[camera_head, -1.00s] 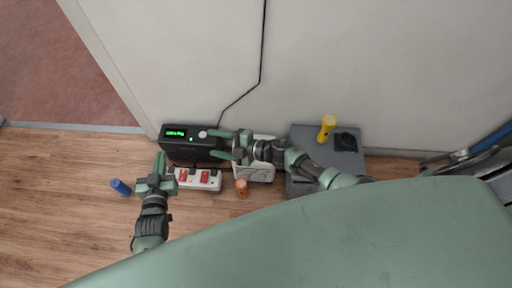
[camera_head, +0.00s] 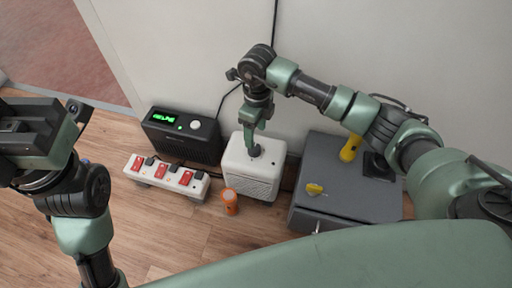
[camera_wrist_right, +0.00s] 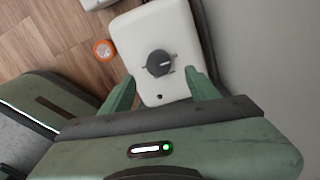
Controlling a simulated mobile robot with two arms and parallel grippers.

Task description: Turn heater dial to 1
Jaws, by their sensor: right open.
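The heater (camera_head: 262,180) is a small white box with a grille, standing on the floor against the wall. Its dark round dial (camera_wrist_right: 159,63) is on top, with a pale mark toward the right in the right wrist view. My right gripper (camera_head: 253,148) points down over the dial from above. In the right wrist view its fingers (camera_wrist_right: 160,88) are spread wide with nothing between them, and the dial lies just past the tips. Contact with it cannot be made out. My left gripper (camera_head: 40,135) is raised at the left edge, its fingers not clearly visible.
A black box with a green display (camera_head: 182,137) stands left of the heater. A white power strip with red switches (camera_head: 166,176) and an orange cylinder (camera_head: 230,201) are in front.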

